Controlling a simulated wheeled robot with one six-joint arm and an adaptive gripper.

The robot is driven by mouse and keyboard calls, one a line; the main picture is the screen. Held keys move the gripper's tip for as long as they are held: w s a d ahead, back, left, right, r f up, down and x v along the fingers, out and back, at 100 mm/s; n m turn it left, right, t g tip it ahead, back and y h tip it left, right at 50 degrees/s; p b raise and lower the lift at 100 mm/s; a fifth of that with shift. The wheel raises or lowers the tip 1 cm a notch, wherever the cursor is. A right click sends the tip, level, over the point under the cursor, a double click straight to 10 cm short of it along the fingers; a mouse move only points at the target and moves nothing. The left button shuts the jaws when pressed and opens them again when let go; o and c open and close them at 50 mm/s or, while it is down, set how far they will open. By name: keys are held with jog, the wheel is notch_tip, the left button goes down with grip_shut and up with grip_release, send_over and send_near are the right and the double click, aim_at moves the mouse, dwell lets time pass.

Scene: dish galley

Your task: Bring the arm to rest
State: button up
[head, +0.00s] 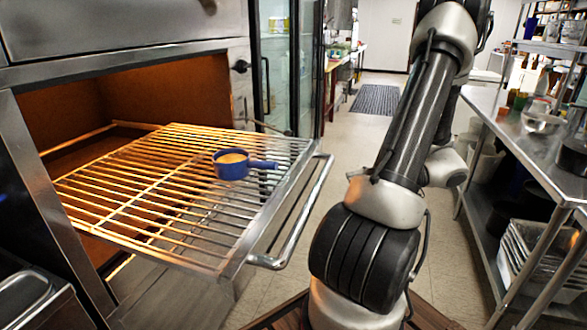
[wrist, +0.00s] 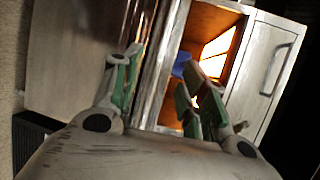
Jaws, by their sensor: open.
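My arm (head: 405,125) stands upright right of the oven in the head view, its upper part running out of the top edge. My gripper is outside the head view. In the wrist view my gripper (wrist: 162,72) is open, with green-padded fingers apart and nothing seen between them. A blue cup (head: 231,164) with a handle and orange-yellow contents sits upright on the pulled-out wire rack (head: 130,205) in the head view, apart from my arm. A blue patch (wrist: 181,65) shows beyond the fingers in the wrist view; I cannot tell whether it is the cup.
The oven (head: 160,95) is open at left, its rack jutting out with a metal bar handle (head: 300,215) close to my arm. A steel shelf table (head: 530,150) stands at right. Beyond, the tiled aisle (head: 345,140) is clear up to a dark mat (head: 376,99).

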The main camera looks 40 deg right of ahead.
jog(key=s+a+f+m+g+h, duration=0.2)
jog(key=s+m+g+h, duration=0.25)
jog(key=s+g, duration=0.3)
jog(key=w+a+r+n+t+h, duration=0.2)
jog(key=w+a+r+n+h, duration=0.1)
jog(key=r, duration=0.5)
jog(key=w+a+r+n+t+h, duration=0.1)
jog(key=w+a+r+n+h, duration=0.3)
jog(key=a+r+n+h, duration=0.2)
jog(key=a+r+n, duration=0.2)
jog(key=a, duration=0.2)
jog(key=shift+w+r+t, duration=0.2)
jog(key=shift+t, duration=0.15)
